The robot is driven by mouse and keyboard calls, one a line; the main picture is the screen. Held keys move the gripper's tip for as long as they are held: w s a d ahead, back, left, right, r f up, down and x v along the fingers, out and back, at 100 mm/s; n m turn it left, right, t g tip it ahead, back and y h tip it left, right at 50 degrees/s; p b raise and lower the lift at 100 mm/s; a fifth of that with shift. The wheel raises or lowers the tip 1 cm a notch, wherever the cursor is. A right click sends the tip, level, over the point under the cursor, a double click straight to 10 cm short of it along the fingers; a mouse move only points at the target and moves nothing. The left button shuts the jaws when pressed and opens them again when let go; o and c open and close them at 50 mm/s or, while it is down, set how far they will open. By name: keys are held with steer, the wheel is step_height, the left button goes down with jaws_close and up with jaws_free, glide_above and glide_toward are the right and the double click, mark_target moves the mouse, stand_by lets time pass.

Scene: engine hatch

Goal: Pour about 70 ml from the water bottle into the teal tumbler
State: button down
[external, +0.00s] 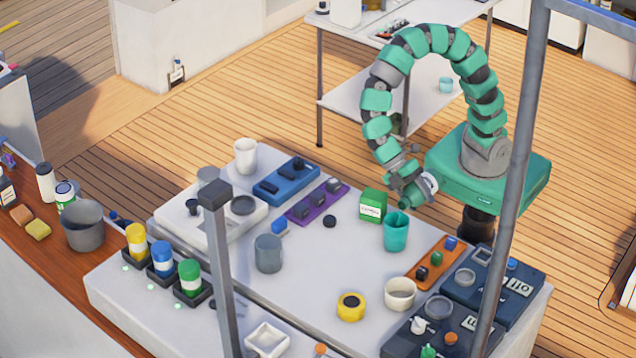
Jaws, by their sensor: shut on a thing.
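The teal tumbler (397,234) stands upright on the light work surface, right of the middle in the external view. My gripper (412,176) is shut on the water bottle (413,194), a dark green bottle with a white label. The bottle is strongly tilted, held above and just behind the tumbler, with its lower left end close to the tumbler's rim. I cannot tell whether water is flowing, nor the level inside the tumbler.
A green-and-white box (373,206) stands just left of the tumbler. An orange tray (434,263) lies to its right, and a cream bowl (400,294) and yellow round thing (351,307) are in front. A grey post (516,180) crosses the foreground.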

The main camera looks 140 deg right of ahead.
stand_by(0.8)
steer(key=shift+f+b, duration=0.15)
steer(key=shift+b, duration=0.25)
steer(key=shift+t+b, duration=0.6)
steer(key=shift+s+f+n+b, duration=0.2)
steer(key=shift+n+b, duration=0.2)
steer(key=shift+b, duration=0.3)
steer(key=f+b, duration=0.1)
steer(key=f+t+b, duration=0.1)
steer(key=b, duration=0.1)
steer(key=shift+s+a+f+n+t, duration=0.1)
steer(key=shift+s+n+t, duration=0.1)
steer(key=shift+n+t, duration=0.1)
steer(key=shift+w+r+b, duration=0.15)
steer(key=shift+r+b, duration=0.25)
steer(key=shift+r, duration=0.05)
steer(key=shift+t, duration=0.3)
steer(key=shift+w+n+t+b, duration=0.1)
steer(key=shift+n+t+b, duration=0.2)
steer(key=shift+b, duration=0.95)
